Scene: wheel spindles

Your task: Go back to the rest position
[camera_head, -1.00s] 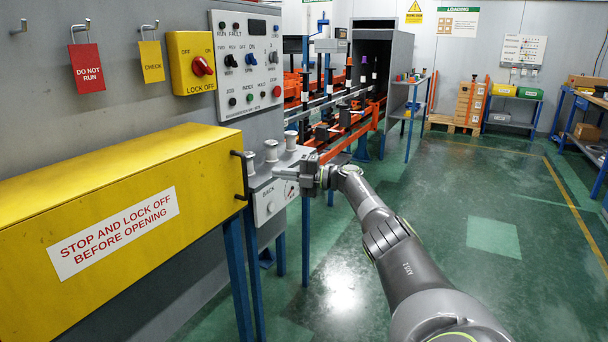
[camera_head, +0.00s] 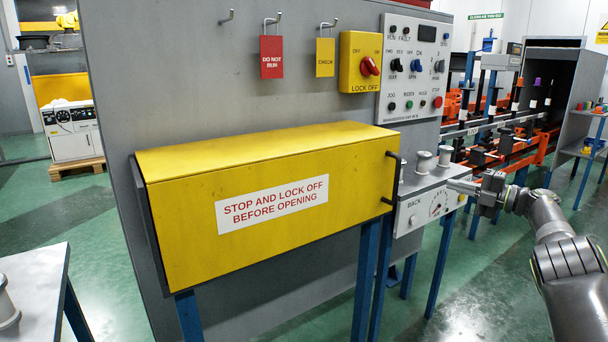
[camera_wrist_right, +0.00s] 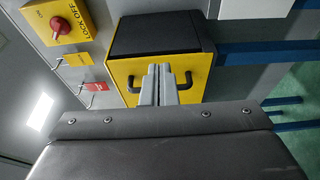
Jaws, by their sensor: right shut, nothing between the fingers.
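My right gripper (camera_head: 464,187) is at the right of the head view, its arm coming in from the right edge. Its fingers are shut and empty, in front of the right end of the grey BACK box (camera_head: 416,212) in the picture; I cannot tell whether they touch it. My left gripper is not in view.
The yellow cover (camera_head: 270,250) with its warning sign fills the middle. Above it are the lock-off switch (camera_head: 360,62), two tags and the control panel (camera_head: 414,72). Metal spindles (camera_head: 424,162) stand on the BACK box. A grey table (camera_head: 35,275) is at lower left. Green floor is open at right.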

